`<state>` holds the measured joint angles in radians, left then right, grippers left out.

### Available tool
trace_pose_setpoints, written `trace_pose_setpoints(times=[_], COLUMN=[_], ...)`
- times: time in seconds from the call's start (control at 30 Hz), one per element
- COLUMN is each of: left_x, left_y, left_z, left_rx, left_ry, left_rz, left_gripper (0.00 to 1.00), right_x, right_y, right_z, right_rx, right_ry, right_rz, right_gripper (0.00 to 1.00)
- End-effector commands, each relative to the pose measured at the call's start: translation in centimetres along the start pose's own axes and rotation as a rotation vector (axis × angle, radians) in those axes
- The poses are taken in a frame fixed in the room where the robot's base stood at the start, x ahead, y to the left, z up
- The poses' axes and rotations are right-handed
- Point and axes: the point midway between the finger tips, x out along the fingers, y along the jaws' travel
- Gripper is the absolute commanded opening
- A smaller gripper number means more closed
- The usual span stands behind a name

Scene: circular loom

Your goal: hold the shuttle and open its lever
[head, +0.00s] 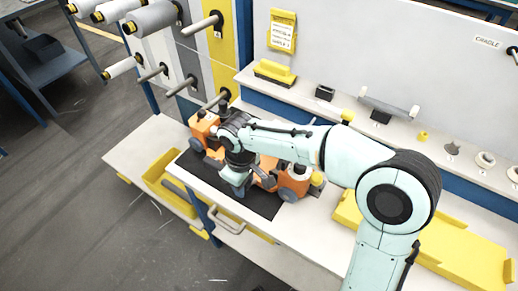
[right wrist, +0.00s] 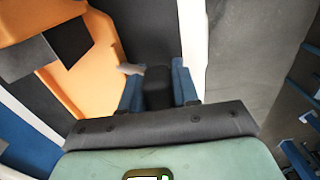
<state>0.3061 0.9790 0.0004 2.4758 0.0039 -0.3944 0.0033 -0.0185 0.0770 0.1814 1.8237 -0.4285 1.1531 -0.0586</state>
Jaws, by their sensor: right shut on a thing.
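The orange shuttle (head: 294,183) lies on a black mat (head: 262,206) on the pale bench. Its middle is partly hidden under my right arm. My right gripper (head: 239,191) points down at the shuttle's near side. In the right wrist view the orange body (right wrist: 85,60) fills the left. There, the blue fingers of my right gripper (right wrist: 158,88) are shut on a dark block (right wrist: 157,90). A short grey piece (right wrist: 130,68) runs from the orange body toward this block, and it looks like the lever. My left gripper is in neither view.
Spools on pegs (head: 150,18) stand at the back left. A yellow tray (head: 430,245) lies on the bench at the right. A yellow bin (head: 160,180) is left of the mat. A shelf with small parts (head: 380,125) runs behind. A metal handle (head: 228,223) juts from the bench front.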

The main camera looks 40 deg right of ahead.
Motion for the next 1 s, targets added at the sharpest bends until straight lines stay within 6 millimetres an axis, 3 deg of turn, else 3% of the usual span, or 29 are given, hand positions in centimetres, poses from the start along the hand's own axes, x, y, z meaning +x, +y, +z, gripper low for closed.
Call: trace_pose_setpoints(times=[1.0], left_x=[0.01], left_y=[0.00], left_z=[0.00], left_rx=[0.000], left_ry=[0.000], left_rz=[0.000], left_gripper=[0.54], right_x=[0.75], right_y=[-0.08], right_z=[0.19], right_rx=[0.001], right_ry=[-0.011], right_rz=[-0.006], right_gripper=[0.00])
